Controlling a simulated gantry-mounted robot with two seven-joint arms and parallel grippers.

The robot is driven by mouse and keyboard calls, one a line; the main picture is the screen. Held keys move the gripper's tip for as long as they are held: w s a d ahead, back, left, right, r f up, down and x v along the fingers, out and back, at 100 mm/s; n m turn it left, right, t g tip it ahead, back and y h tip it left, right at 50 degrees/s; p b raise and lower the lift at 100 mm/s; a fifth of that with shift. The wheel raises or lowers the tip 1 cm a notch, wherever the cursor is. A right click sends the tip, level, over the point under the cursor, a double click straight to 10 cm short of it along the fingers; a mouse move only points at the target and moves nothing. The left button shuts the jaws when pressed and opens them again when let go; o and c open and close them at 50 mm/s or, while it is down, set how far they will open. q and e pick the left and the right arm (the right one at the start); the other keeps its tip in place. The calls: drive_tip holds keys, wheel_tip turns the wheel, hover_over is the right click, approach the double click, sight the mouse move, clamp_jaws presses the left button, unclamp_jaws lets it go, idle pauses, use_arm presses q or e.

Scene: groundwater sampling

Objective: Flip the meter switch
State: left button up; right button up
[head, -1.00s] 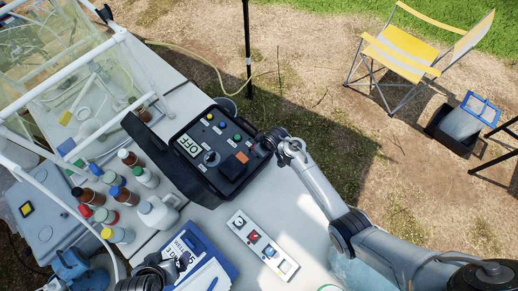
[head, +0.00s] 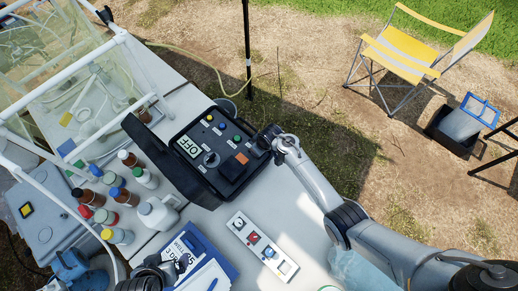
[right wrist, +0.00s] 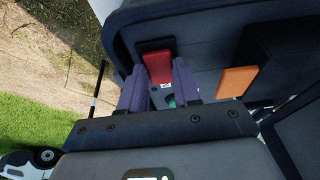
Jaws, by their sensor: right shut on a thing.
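The meter is an open black case (head: 203,177) on the white table in the head view, with a display (head: 187,147) reading OFF, a round dial, coloured buttons and an orange block. My right gripper (head: 262,143) is at the case's right edge and hides part of it. In the right wrist view, a red rocker switch (right wrist: 158,66) in a black frame lies between the fingertips of my right gripper (right wrist: 160,82), which is shut on it. My left gripper (head: 165,270) is at the bottom of the head view by the clipboard; its fingers are unclear.
Several capped bottles (head: 118,236) and a white jug (head: 158,213) stand left of the meter. A white switch panel (head: 262,246) and a blue clipboard (head: 225,262) lie in front. A black pole (head: 247,50) rises behind the table.

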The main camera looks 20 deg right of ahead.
drive_tip(key=shift+w+a+f+g+h+b, duration=0.15)
drive_tip(key=shift+w+g+h+b, duration=0.2)
drive_tip(key=shift+g, duration=0.45)
drive_tip(key=shift+g+b, duration=0.3)
drive_tip(key=shift+b, duration=0.05)
drive_tip(key=shift+g+h, duration=0.35)
drive_tip(key=shift+g, duration=0.15)
drive_tip(key=o, duration=0.8)
drive_tip(key=shift+w+r, duration=0.1)
drive_tip(key=shift+r, duration=0.2)
